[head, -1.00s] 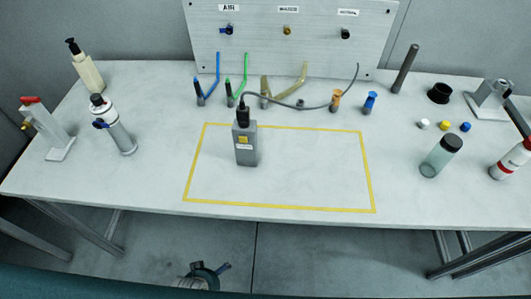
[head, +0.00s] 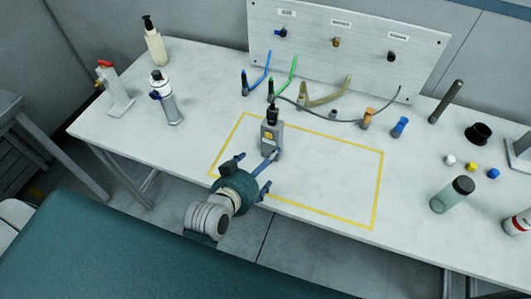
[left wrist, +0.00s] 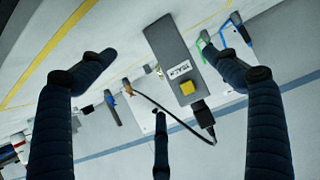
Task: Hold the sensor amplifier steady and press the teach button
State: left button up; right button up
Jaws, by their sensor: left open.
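The sensor amplifier (head: 270,139) is a grey upright box inside the yellow-outlined area of the table. A yellow button (left wrist: 187,88) and a white label (left wrist: 180,69) show on its face, and a black plug (left wrist: 202,115) with a cable is at its top. My left gripper (head: 260,170) is in front of the amplifier at the table's front side, its fingers spread. In the left wrist view the amplifier (left wrist: 168,45) shows between the open fingers, with no clear contact. My right gripper is not in view.
A panel (head: 345,45) with several labelled connectors stands behind the table. Colored holders and the cable (head: 335,120) lie behind the amplifier. A white-and-grey bottle (head: 167,100) stands left, a greenish jar (head: 452,196) right. The right part of the yellow outline (head: 379,185) is clear.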

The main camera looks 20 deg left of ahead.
aim_at(273, 142)
pick_arm(q)
jog(key=shift+t, duration=0.6)
jog(key=w, duration=0.3)
jog(key=w+p, duration=0.1)
jog(key=w, duration=0.3)
jog(key=w+f, duration=0.1)
jog(key=w, duration=0.2)
jog(key=shift+w+d, duration=0.3)
jog(key=shift+w, duration=0.05)
jog(key=shift+w+f+p, duration=0.1)
jog(key=shift+w+p, duration=0.15)
jog(key=shift+p, duration=0.05)
jog(key=shift+w+f, duration=0.1)
jog(key=shift+w, duration=0.1)
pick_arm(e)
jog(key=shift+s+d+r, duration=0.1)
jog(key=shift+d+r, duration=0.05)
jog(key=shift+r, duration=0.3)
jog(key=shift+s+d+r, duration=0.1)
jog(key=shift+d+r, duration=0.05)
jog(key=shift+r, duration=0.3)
pick_arm(q)
jog(key=c, duration=1.5)
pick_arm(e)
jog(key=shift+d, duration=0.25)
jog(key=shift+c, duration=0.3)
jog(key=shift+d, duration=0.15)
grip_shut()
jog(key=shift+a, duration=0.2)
